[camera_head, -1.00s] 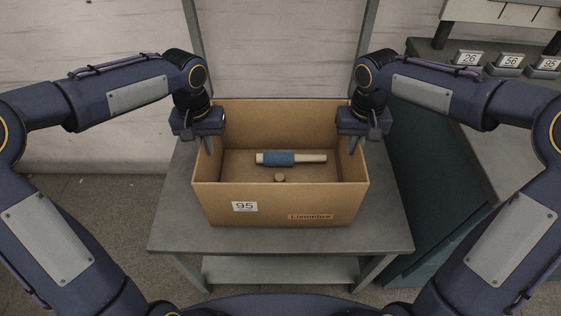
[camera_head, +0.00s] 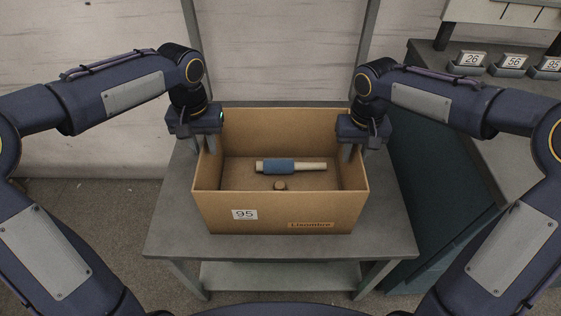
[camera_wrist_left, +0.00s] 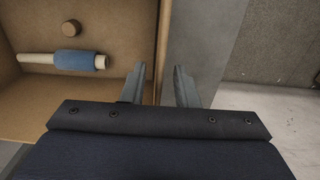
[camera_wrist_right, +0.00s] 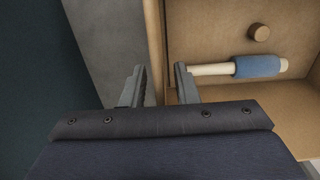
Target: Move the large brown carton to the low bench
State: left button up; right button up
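The large brown carton (camera_head: 275,212) stands open-topped on a grey bench (camera_head: 280,248), with a "95" label on its front. Inside lie a pale rod with a blue sleeve (camera_head: 290,166) and a small brown round piece (camera_head: 280,184). My left gripper (camera_head: 204,146) is at the carton's left wall; in the left wrist view its fingers (camera_wrist_left: 160,76) are apart, either side of that wall. My right gripper (camera_head: 353,152) is at the right wall; in the right wrist view its fingers (camera_wrist_right: 160,76) also straddle the wall with gaps. Both look open.
The bench has a lower shelf (camera_head: 280,276) and bare top around the carton. A dark teal cabinet (camera_head: 435,170) stands close on the right, below a grey counter with small number signs (camera_head: 512,62). An upright frame and pale wall are behind.

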pick_arm(q)
notch_tip(320, 180, up, 8)
jog(key=shift+r, duration=0.55)
pick_arm(e)
jog(key=shift+r, duration=0.2)
notch_tip(320, 180, up, 12)
jog(key=shift+f, duration=0.2)
